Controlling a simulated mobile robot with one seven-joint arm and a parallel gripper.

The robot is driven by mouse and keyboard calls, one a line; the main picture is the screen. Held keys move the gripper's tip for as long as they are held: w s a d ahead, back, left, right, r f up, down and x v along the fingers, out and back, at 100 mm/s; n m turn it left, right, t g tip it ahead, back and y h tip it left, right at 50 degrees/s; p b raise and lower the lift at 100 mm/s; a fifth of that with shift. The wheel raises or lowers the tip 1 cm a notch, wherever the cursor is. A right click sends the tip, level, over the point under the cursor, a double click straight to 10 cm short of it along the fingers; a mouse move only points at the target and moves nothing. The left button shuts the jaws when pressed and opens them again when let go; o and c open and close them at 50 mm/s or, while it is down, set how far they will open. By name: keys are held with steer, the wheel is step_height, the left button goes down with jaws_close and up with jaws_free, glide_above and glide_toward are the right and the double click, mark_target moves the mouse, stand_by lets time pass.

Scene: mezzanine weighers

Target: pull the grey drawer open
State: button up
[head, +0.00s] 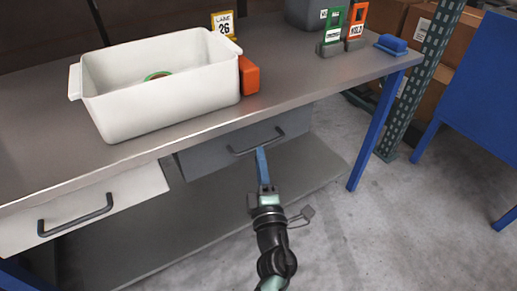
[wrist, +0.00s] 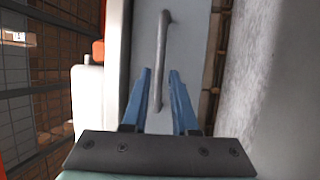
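The grey drawer (head: 210,158) is under the workbench, right of a white drawer, and its front looks flush with the bench. Its dark bar handle (head: 275,135) runs across the front. My gripper (head: 261,150) is in front of the drawer, with its blue fingertips at the handle's middle in the head view. In the wrist view, my gripper (wrist: 160,71) is open, and the handle (wrist: 163,50) appears between its two fingers along their length. A gap shows on both sides of the bar. I cannot tell how deep the handle sits between the fingers.
A white drawer (head: 135,190) with its own handle is at the left. On the bench (head: 290,82) stand a white bin (head: 165,112), an orange block (head: 249,76) and sign holders. A blue bench leg (head: 372,135) is to the right. The floor in front is clear.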

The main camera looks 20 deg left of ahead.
steer(key=shift+b+x, duration=0.45)
steer(key=shift+x, duration=1.75)
jaws_close()
